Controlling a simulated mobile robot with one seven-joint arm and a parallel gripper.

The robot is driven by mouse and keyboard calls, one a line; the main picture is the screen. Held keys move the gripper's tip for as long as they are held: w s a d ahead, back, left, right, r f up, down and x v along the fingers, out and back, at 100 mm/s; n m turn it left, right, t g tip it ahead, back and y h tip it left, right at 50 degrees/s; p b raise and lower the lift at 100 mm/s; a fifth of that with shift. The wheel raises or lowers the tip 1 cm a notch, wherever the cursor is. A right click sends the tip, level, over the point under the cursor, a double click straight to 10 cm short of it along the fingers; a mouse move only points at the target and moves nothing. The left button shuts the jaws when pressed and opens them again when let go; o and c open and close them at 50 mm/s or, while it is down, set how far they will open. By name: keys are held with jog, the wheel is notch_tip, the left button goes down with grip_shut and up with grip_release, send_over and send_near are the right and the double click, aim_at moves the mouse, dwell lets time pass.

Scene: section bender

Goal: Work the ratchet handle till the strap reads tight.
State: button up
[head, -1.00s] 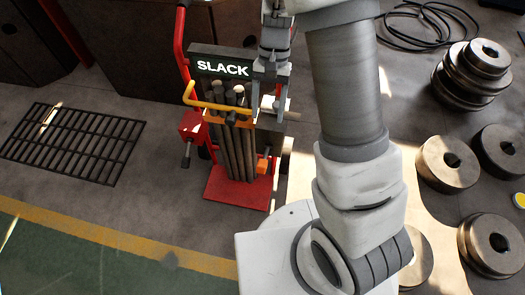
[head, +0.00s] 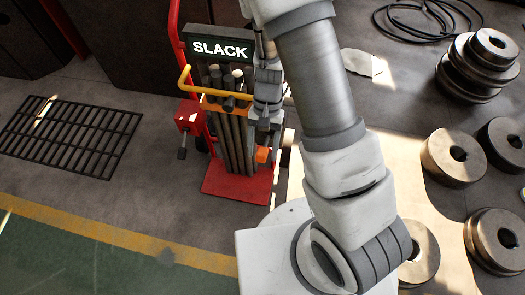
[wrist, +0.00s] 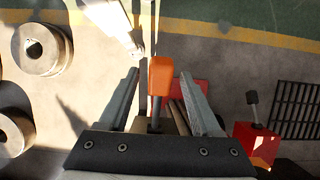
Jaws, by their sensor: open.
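A red cart (head: 238,187) holds several upright bars (head: 238,145) with an orange strap (head: 213,105) across them. A black sign (head: 221,49) on it reads SLACK in white. The ratchet handle with its orange grip (head: 262,155) sticks out low at the cart's right side. My gripper (head: 264,122) is above that grip, pointing down in the head view. In the wrist view the orange grip (wrist: 160,76) lies between my two open fingers (wrist: 160,84), with a gap visible on each side. The ratchet body is hidden by my gripper.
A red box with a black lever (head: 186,117) is on the cart's left, and a yellow bar (head: 187,82) crosses above the strap. Several heavy steel rollers (head: 449,160) stand at the right. A floor grate (head: 70,137) is at the left. The floor in front of the cart is clear.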

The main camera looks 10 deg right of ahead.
jog(key=shift+s+f, duration=0.1)
jog(key=shift+f, duration=0.1)
grip_shut()
dwell(0.3)
dwell(1.1)
